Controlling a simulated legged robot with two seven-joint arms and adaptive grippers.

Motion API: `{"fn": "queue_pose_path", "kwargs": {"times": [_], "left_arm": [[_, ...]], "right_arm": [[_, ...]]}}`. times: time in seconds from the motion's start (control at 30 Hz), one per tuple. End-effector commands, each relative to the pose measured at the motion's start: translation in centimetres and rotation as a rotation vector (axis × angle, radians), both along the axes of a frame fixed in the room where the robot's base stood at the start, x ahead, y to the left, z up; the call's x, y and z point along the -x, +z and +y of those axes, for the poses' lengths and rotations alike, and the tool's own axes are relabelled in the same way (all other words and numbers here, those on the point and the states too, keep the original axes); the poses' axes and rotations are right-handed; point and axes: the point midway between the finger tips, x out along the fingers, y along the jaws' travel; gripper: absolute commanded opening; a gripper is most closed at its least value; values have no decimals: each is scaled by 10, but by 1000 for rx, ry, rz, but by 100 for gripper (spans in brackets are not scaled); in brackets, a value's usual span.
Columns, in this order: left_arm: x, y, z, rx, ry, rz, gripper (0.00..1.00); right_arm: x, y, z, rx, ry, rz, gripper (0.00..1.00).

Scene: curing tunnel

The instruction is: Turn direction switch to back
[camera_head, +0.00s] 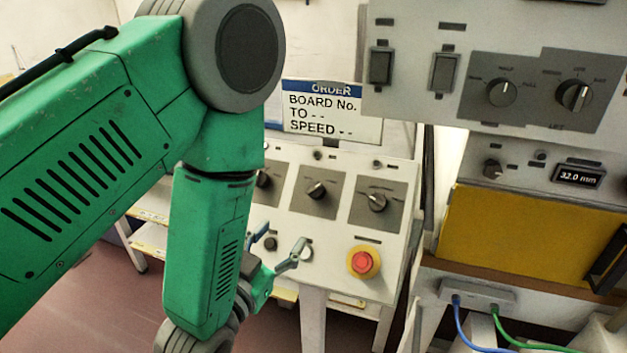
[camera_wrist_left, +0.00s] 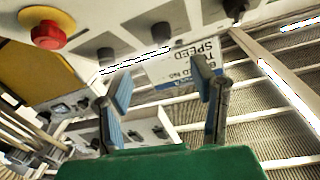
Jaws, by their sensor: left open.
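Several dark rotary switches sit on the sloped white console. The left knob (camera_head: 264,179) is partly behind my arm, the middle knob (camera_head: 317,190) and right knob (camera_head: 376,202) show clearly. Their labels are too small to read, so I cannot tell which is the direction switch. My left gripper (camera_head: 280,247) is open and empty in front of the console's lower part, below the knobs. In the left wrist view the open gripper (camera_wrist_left: 163,88) has nothing between its fingers, and the dark knobs (camera_wrist_left: 162,32) show beyond it. My right gripper is not in view.
A red emergency button (camera_head: 364,262) sits low on the console. An order sign (camera_head: 332,112) stands behind it. An upper panel (camera_head: 427,22) carries rocker switches and two knobs. A yellow cover (camera_head: 520,235) and blue and green cables (camera_head: 505,335) are at the right.

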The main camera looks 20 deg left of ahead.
Motion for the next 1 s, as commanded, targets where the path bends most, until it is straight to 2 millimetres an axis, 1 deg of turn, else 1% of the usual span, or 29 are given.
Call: {"fn": "queue_pose_path", "kwargs": {"times": [0.03, 0.17, 0.27, 0.5, 0.7, 0.8, 1.0], "left_arm": [[-2, 5, -1, 0, -1, -17, 51], [-14, 6, -2, 1, 0, -23, 51], [-32, 7, -4, 0, 0, -24, 51], [-84, 7, -9, 0, -1, -23, 51], [-118, 6, -12, 0, -1, -20, 51], [-128, 5, -13, 1, -1, -19, 51], [-137, 4, -14, 0, -1, -18, 51]], "right_arm": [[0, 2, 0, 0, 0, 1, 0], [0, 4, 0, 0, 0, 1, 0], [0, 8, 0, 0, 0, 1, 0], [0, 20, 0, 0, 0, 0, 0], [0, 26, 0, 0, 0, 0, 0], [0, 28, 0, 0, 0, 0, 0], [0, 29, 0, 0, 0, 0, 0]]}}
